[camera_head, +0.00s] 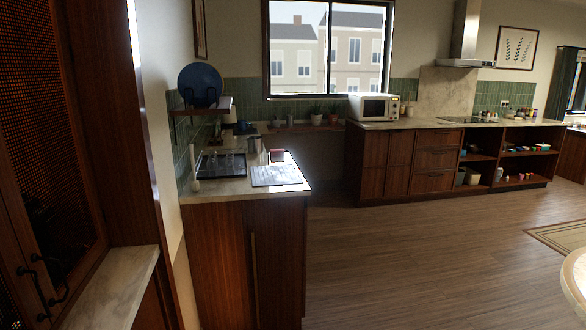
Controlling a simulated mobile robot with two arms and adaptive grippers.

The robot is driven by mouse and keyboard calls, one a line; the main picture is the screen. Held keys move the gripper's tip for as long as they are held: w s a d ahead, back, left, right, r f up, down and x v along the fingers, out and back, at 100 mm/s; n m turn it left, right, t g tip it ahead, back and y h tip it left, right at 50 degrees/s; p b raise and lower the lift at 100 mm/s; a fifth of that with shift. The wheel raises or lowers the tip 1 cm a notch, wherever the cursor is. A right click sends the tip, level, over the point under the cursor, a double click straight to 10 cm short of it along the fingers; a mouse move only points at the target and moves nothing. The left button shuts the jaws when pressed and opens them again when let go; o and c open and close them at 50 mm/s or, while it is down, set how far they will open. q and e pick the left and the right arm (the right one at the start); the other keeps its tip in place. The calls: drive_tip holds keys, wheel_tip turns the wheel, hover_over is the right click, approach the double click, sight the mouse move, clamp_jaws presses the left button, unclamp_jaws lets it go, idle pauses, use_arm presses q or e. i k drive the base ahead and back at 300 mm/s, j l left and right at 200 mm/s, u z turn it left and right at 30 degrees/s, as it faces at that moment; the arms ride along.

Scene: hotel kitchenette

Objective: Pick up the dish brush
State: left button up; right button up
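A slim, pale upright item (194,172) stands at the left front of the near counter, close to the tiled wall. It may be the dish brush, but it is too small to tell for sure. Neither of my grippers shows in the head view.
The near counter (222,189) holds a dark dish rack (221,163), a pale ribbed mat (275,176) and a reddish container (277,155). A blue plate (200,84) stands on a wall shelf. A tall dark cabinet (75,120) borders the left. Open wooden floor (420,250) lies to the right.

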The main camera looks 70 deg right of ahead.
sight(195, 187)
drive_tip(key=l+z, duration=0.25)
drive_tip(key=z, duration=0.2)
drive_tip(key=l+z, duration=0.3)
drive_tip(key=z, duration=0.2)
drive_tip(key=i+l+z, duration=0.15)
drive_tip(key=z, duration=0.3)
drive_tip(key=u, duration=0.25)
